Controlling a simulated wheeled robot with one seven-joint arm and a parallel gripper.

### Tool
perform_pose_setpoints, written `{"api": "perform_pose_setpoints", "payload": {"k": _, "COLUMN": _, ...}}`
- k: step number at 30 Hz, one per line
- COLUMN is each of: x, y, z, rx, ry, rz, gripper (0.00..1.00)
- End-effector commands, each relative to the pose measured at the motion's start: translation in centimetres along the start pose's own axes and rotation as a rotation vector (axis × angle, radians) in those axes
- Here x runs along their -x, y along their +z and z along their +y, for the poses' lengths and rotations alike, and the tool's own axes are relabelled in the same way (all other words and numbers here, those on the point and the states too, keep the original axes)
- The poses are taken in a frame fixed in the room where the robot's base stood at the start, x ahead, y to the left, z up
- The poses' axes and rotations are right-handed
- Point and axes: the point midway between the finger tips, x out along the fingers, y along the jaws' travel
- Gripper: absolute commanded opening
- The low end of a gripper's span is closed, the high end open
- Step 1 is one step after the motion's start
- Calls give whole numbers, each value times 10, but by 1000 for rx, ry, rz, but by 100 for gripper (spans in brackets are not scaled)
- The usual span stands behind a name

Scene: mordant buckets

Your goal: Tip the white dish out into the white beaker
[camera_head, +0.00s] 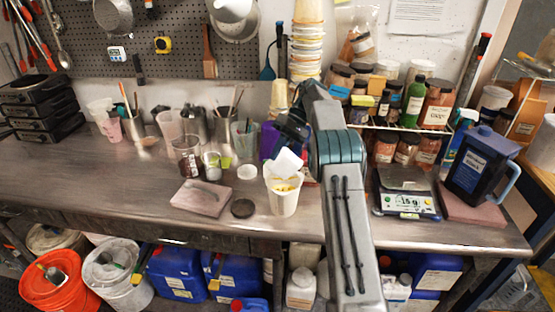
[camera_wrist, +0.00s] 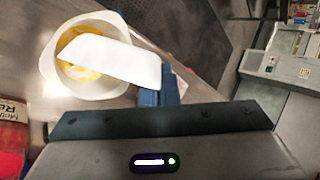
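The white beaker (camera_head: 284,201) stands upright near the front edge of the bench, with yellow material inside near its rim. It also shows in the wrist view (camera_wrist: 92,92). The white dish (camera_head: 287,162) is steeply tilted right above the beaker's mouth. In the wrist view the dish (camera_wrist: 115,59) reaches over the beaker's opening and hides part of the yellow contents. My gripper (camera_head: 296,138) is shut on the dish's edge; a blue fingertip (camera_wrist: 157,92) shows against the dish. The dish's inside is hidden, so I cannot tell whether anything is left in it.
A scale (camera_head: 407,203) and a dark blue jug (camera_head: 478,165) stand to the right, beyond my arm.

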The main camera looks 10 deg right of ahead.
Motion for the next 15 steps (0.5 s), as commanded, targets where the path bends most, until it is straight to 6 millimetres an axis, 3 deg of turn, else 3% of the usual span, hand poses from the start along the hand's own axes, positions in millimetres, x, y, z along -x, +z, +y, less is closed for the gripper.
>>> {"api": "perform_pose_setpoints", "payload": {"k": 15, "x": -1, "y": 4, "z": -2, "rx": 28, "ry": 27, "rz": 35, "gripper": 0}}
